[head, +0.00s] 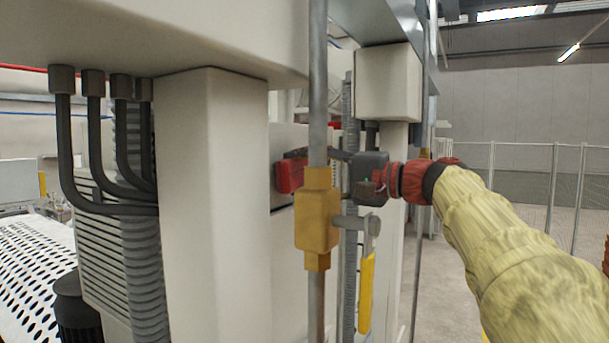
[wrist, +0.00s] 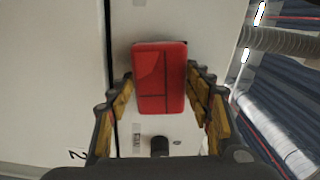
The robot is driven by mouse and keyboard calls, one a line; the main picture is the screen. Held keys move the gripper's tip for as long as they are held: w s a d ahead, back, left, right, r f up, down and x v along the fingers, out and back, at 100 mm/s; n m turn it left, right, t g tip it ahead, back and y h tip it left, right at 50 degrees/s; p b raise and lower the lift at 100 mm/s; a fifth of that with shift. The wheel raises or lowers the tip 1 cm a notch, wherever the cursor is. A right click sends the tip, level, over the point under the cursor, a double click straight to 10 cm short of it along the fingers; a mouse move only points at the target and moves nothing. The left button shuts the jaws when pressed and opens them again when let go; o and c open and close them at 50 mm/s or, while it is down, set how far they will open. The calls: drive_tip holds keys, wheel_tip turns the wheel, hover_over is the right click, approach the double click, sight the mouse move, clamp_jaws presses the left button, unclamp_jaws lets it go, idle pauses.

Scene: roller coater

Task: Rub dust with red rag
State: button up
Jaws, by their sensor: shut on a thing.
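The red rag (head: 289,177) is a small, block-like red piece held against or close to the pale machine panel (head: 288,140). It also shows in the wrist view (wrist: 160,78), between the yellow-padded fingers of my gripper (wrist: 163,90). My gripper (head: 322,156) reaches in from the right, behind a vertical pipe and brass valve that hide part of its fingers. It is shut on the rag. I cannot tell whether the rag touches the panel. No dust can be made out on the panel.
The brass valve (head: 317,222) with a yellow handle (head: 366,292) stands in front of my gripper. A wide pale column (head: 211,200) stands to its left, with black hoses (head: 66,150) beyond. A ribbed hose (wrist: 270,40) runs at the right in the wrist view. Open floor (head: 447,285) lies right.

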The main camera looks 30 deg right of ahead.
sight(310, 171)
drive_tip(key=shift+w+a, duration=0.3)
drive_tip(key=shift+w, duration=0.2)
idle(0.3)
drive_tip(key=shift+w+d+p, duration=0.25)
drive_tip(key=shift+w+d, duration=0.3)
drive_tip(key=shift+d, duration=0.4)
drive_tip(key=shift+w+d+p, duration=0.2)
drive_tip(key=shift+w+d, duration=0.35)
drive_tip(key=shift+d, duration=0.35)
drive_tip(key=w+d, duration=0.2)
drive_tip(key=shift+d, duration=0.3)
